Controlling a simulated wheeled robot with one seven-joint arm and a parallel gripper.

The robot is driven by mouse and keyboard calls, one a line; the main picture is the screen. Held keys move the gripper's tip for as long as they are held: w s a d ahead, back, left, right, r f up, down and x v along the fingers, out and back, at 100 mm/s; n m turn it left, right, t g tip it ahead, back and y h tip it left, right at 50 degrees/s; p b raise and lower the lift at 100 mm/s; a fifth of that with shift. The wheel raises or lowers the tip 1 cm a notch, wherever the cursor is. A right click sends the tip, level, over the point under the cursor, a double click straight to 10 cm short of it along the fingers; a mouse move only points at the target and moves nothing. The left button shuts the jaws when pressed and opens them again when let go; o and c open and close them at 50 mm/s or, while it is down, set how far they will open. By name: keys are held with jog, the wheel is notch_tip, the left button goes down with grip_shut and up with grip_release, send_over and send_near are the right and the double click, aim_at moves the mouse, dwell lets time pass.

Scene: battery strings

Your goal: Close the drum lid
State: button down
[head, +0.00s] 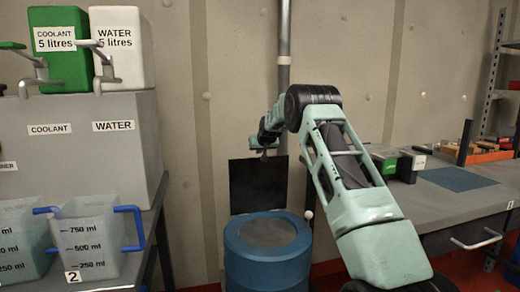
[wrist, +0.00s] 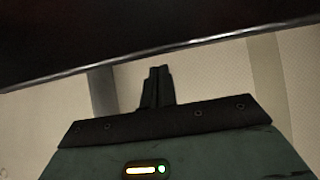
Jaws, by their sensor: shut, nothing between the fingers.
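The blue drum (head: 266,268) stands on the floor at the centre of the head view, with a grey round top. Its black square lid (head: 258,185) stands upright at the drum's back edge, so it is open. My gripper (head: 264,152) is at the lid's upper edge, small and partly hidden by my wrist. In the wrist view my gripper (wrist: 158,70) has its two fingers together, with nothing between them. A dark panel, apparently the lid (wrist: 150,35), fills the top of that view. Its edge lies just beyond the fingertips; I cannot tell if they touch.
A grey pipe (head: 284,75) runs down the wall behind the lid. A workbench (head: 470,205) with boxes stands on the right. On the left are a grey dispenser cabinet (head: 80,160) and measuring jugs (head: 92,235) on a bench. A small white knob (head: 308,214) is right of the drum.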

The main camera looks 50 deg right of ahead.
jog(key=shift+s+a+f, duration=0.25)
jog(key=shift+s+a, duration=0.15)
jog(key=shift+s, duration=0.2)
jog(key=shift+s+a+f, duration=0.2)
jog(key=shift+s+a, duration=0.15)
jog(key=shift+s, duration=0.25)
jog(key=shift+b, duration=0.3)
